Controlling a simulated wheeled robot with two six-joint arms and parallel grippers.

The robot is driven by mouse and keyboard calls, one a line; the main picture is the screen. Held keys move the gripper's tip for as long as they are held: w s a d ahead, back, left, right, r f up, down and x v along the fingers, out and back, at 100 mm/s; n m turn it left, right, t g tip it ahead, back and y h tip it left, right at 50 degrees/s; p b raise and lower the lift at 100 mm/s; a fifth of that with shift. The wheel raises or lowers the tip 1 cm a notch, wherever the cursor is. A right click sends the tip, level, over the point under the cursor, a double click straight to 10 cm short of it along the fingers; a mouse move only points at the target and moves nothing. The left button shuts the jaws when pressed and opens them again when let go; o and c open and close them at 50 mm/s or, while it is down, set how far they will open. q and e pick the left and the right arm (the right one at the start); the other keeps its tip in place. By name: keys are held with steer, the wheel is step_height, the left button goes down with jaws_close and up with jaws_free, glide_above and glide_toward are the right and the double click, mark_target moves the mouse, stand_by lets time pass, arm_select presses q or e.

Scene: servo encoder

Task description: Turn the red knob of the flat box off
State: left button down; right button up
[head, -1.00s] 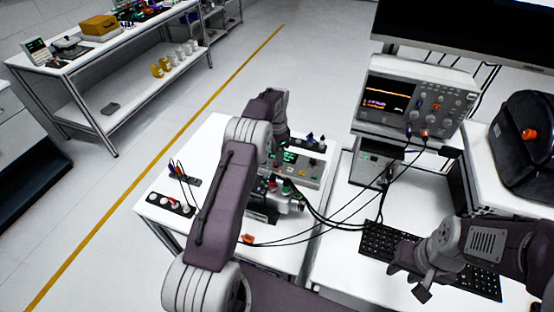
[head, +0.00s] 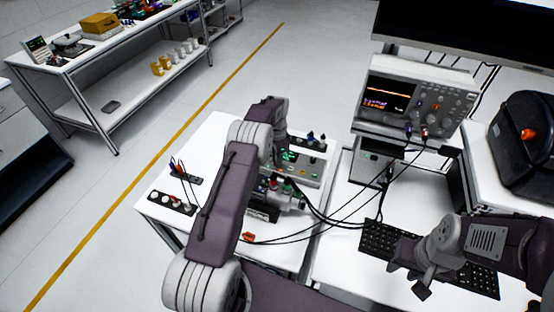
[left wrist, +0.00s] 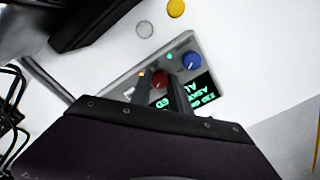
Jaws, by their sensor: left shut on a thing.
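The flat box (left wrist: 126,88) is a light panel with a lit green display (left wrist: 200,92), a blue knob (left wrist: 192,61) and a red knob (left wrist: 160,80). My left gripper (left wrist: 159,84) has its two dark fingers on either side of the red knob and is shut on it. In the head view the box (head: 309,172) is partly behind my left arm, and the fingers on the knob are hidden there. My right gripper (head: 411,275) is empty over the keyboard; its fingers look apart.
A keyboard (head: 378,241) lies on the right table. An oscilloscope (head: 440,98) stands behind it, with black cables running to the left table. A dark strip with round buttons (head: 184,208) lies at the left table edge. A black bag (head: 525,150) stands far right.

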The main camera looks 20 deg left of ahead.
arm_select(q)
steer(key=n, duration=1.1)
steer(key=shift+r, duration=0.1)
steer(key=shift+n, duration=0.4)
stand_by(0.3)
steer(key=c, duration=1.2)
jaws_free()
steer(key=shift+c, duration=0.2)
steer(key=shift+r+b, duration=0.1)
steer(key=shift+b, duration=0.2)
